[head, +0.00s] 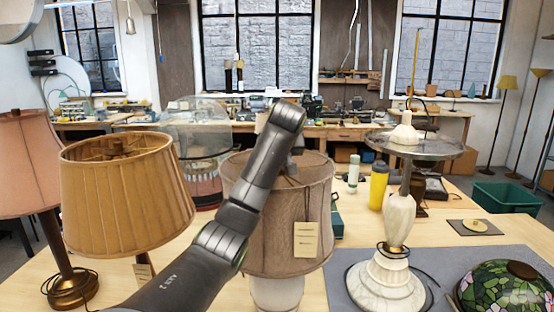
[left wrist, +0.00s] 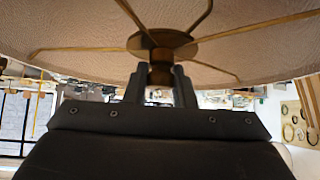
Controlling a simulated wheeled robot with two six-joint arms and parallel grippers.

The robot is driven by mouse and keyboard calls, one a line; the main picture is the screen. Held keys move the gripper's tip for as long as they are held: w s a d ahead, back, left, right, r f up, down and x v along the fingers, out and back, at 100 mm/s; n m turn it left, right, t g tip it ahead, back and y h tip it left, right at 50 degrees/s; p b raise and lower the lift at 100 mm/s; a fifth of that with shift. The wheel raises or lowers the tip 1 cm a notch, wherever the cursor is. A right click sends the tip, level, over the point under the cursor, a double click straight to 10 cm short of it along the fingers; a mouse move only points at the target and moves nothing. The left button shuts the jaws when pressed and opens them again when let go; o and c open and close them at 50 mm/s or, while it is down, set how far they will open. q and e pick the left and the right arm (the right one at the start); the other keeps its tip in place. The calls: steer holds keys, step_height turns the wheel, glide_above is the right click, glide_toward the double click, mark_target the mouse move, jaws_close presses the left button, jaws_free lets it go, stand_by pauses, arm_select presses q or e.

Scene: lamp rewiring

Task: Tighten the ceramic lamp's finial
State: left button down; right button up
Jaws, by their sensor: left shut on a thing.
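The ceramic lamp stands in the middle of the head view, with a taupe fabric shade (head: 262,225), a hanging paper tag (head: 306,240) and a pale base (head: 276,293). My left arm reaches in front of the shade, and my left gripper points down at its top, mostly hidden there by my own wrist. In the left wrist view, my left gripper (left wrist: 160,82) is shut on the brass finial (left wrist: 161,73). The finial sits against the round hub of the shade's spider (left wrist: 163,42), whose brass spokes spread to the shade. My right gripper is not in view.
A pleated tan lampshade (head: 125,200) stands close left of my arm, with a pink-shaded lamp (head: 30,165) beyond it. To the right are a white stone lamp (head: 398,220), a yellow bottle (head: 378,186) and a stained-glass shade (head: 508,290).

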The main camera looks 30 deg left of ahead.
arm_select(q)
steer(key=shift+f, duration=0.1)
steer(key=m+t+h, duration=0.1)
steer(key=m, duration=0.1)
steer(key=m+h, duration=0.2)
steer(key=shift+a+m+t+b, duration=0.15)
steer(key=shift+m+t+b, duration=0.15)
steer(key=shift+t+b, duration=0.1)
steer(key=m+h, duration=0.4)
steer(key=m, duration=0.1)
steer(key=shift+t+p, duration=0.3)
steer(key=shift+p, duration=0.1)
steer(key=m+h, duration=0.2)
steer(key=m, duration=0.1)
steer(key=m+g+h, duration=0.1)
steer(key=m+h, duration=0.1)
steer(key=shift+m+g, duration=0.3)
steer(key=shift+m, duration=0.1)
steer(key=shift+m+g+h, duration=0.8)
steer(key=shift+m+h, duration=0.1)
steer(key=shift+m, duration=0.6)
steer(key=shift+f+m, duration=0.1)
steer(key=shift+m, duration=0.2)
steer(key=c, duration=1.4)
jaws_free()
steer(key=shift+o, duration=1)
steer(key=shift+w, duration=0.15)
